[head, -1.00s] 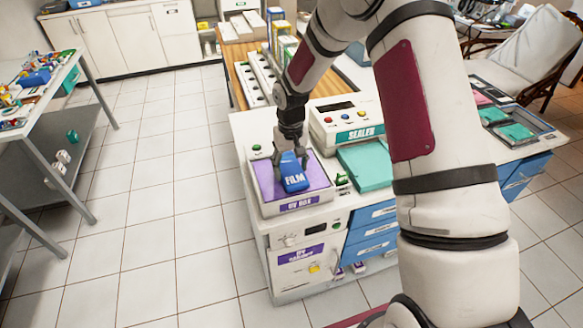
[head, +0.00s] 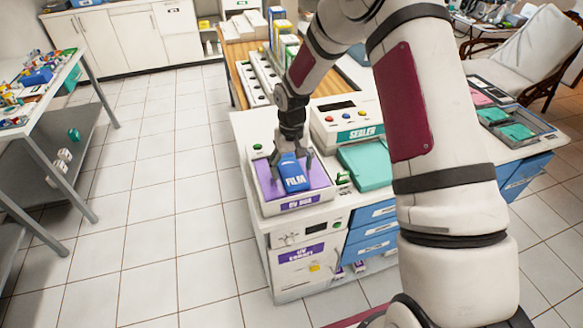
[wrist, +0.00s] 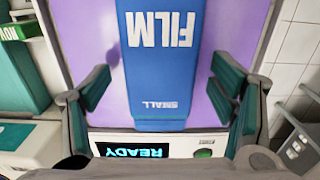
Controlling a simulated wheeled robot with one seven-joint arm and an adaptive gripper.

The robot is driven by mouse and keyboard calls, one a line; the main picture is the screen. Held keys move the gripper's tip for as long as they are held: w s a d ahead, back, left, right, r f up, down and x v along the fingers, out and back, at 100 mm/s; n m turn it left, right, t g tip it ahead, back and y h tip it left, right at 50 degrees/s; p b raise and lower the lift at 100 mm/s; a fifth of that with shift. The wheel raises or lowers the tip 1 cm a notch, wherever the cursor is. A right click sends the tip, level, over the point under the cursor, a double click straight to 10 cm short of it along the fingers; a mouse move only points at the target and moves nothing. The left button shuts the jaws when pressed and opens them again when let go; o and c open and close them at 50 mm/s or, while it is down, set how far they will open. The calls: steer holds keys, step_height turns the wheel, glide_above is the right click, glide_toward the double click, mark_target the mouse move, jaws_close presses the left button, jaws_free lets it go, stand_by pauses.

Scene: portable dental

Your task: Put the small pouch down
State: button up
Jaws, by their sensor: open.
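The small pouch is blue, marked FILM and SMALL (head: 293,175). It lies on the purple top of the UV box (head: 267,190) at the cabinet's front left corner. My gripper (head: 292,158) is open just above the pouch. In the wrist view the pouch (wrist: 160,70) lies between my two spread fingers, with a gap on each side. The purple surface (wrist: 215,35) shows around it, and a display reading READY (wrist: 135,151) is below it. The pouch's far end is cut off by the top edge of the wrist view.
A sealer (head: 346,122) stands behind and right of the UV box. A teal pad (head: 366,164) lies right of it. Trays with teal items (head: 515,130) are at the far right. Open tiled floor (head: 160,200) lies to the left.

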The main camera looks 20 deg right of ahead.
mark_target(292, 171)
step_height(292, 171, up, 12)
steer(key=b, duration=0.2)
steer(key=s+r+t+h, duration=0.1)
steer(key=s+r+t, duration=0.1)
steer(key=s+r, duration=1.2)
steer(key=s+r+t+y, duration=0.1)
steer(key=s+r+t, duration=0.2)
steer(key=s, duration=1.2)
step_height(292, 171, up, 3)
steer(key=shift+s+r+t, duration=0.15)
steer(key=shift+t, duration=0.15)
